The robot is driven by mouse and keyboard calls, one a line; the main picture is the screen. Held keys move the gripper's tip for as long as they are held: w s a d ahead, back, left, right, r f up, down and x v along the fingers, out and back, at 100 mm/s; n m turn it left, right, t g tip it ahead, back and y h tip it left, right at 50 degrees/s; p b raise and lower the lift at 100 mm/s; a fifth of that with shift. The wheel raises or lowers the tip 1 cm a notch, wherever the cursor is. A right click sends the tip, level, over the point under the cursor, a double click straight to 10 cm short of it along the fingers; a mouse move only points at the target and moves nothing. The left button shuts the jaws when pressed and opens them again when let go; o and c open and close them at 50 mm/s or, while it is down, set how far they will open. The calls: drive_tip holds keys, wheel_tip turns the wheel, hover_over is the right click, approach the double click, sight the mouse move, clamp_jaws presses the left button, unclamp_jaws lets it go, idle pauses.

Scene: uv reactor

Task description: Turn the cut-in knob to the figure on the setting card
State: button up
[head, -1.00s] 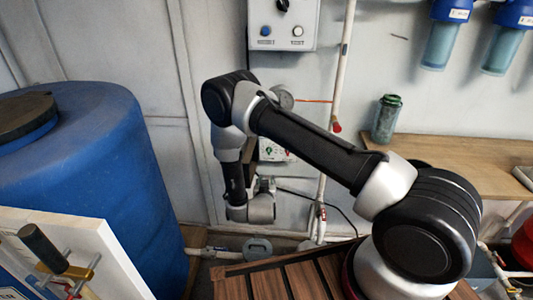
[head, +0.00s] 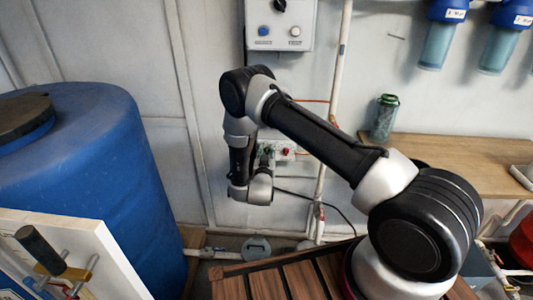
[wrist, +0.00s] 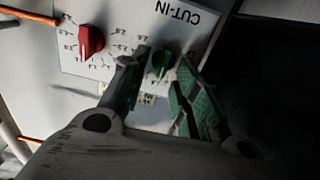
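In the wrist view the pale control panel (wrist: 205,45) appears upside down, with the words CUT-IN near its edge. A green knob (wrist: 162,63) sits near those words, and a red knob (wrist: 90,40) with figures around it is to the left. My gripper (wrist: 161,68) is open, its green-padded fingers on either side of the green knob; I cannot tell whether they touch it. In the head view the panel (head: 284,151) is partly hidden behind my arm. I cannot make out a setting card.
A grey control box (head: 280,22) is on the wall above. A white pipe (head: 334,90) runs down right of the panel. A blue barrel (head: 90,180) stands left. A green jar (head: 384,117) stands on a wooden shelf (head: 445,155) at right.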

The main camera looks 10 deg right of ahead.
clamp_jaws()
drive_tip(key=shift+m, duration=0.3)
drive_tip(key=shift+s+d+f+m, duration=0.1)
drive_tip(key=shift+d+m, duration=0.05)
drive_tip(key=shift+m, duration=1.15)
drive_tip(key=shift+s+d+m, duration=0.1)
drive_tip(key=shift+d+m, duration=0.05)
drive_tip(key=shift+m, duration=1.15)
unclamp_jaws()
drive_tip(key=v, duration=1.2)
